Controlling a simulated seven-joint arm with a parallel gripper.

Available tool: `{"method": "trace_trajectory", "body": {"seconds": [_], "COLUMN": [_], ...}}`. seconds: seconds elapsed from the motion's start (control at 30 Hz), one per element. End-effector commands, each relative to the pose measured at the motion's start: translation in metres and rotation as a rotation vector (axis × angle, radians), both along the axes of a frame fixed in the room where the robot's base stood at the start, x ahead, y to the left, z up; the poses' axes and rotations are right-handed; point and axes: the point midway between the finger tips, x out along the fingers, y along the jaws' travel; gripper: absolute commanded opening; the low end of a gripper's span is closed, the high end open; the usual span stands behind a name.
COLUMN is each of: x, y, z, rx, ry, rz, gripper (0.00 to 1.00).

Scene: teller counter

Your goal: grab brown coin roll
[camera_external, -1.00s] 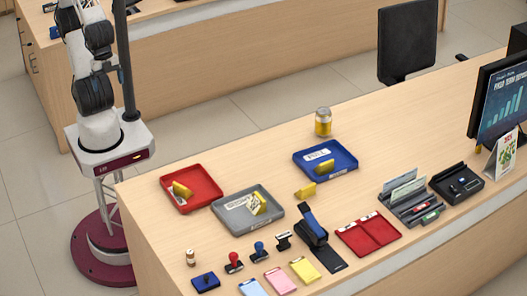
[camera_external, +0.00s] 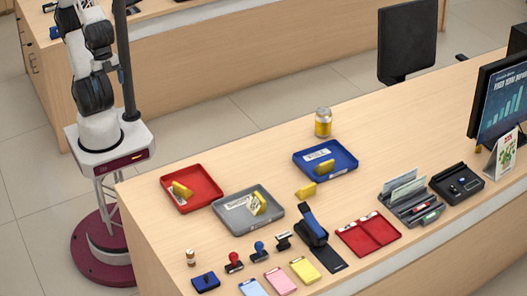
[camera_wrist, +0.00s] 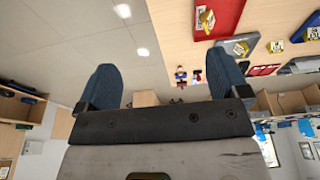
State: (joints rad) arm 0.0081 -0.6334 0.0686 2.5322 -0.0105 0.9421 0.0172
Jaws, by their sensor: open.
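A small brown cylinder, which looks like the brown coin roll (camera_external: 191,257), stands upright on the front left of the counter in the external view. It is left of the red-handled stamp (camera_external: 234,262) and behind the dark blue pad (camera_external: 205,282). I cannot make it out in the wrist view. My gripper (camera_wrist: 164,80) shows in the wrist view with its two blue fingers wide apart and nothing between them. In the external view my arm is at the upper left, away from the counter items, and the gripper itself is not visible.
Red (camera_external: 215,194), grey (camera_external: 222,223) and blue (camera_external: 349,157) trays hold yellow pieces behind the coin roll. A blue-handled stamp (camera_external: 259,249), a stapler-like device (camera_external: 312,230) and coloured pads lie to its right. The counter's left edge is close by.

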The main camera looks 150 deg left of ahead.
Motion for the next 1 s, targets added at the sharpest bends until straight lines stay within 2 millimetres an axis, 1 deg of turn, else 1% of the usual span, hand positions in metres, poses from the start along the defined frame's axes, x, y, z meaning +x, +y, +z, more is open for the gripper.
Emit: {"method": "trace_trajectory", "body": {"seconds": [0.3,0.53,0.83,1.0], "x": [0.0000,0.0000,0.0004,0.0070], "y": [0.0000,0.0000,0.0002,0.0029], "z": [0.0000,0.0000,0.0000,-0.0004], "rx": [0.000,0.000,0.001,0.025], "ry": [0.000,0.000,0.001,0.010], "rz": [0.000,0.000,-0.001,-0.019], "gripper": [0.93,0.58,0.57,0.57]}}
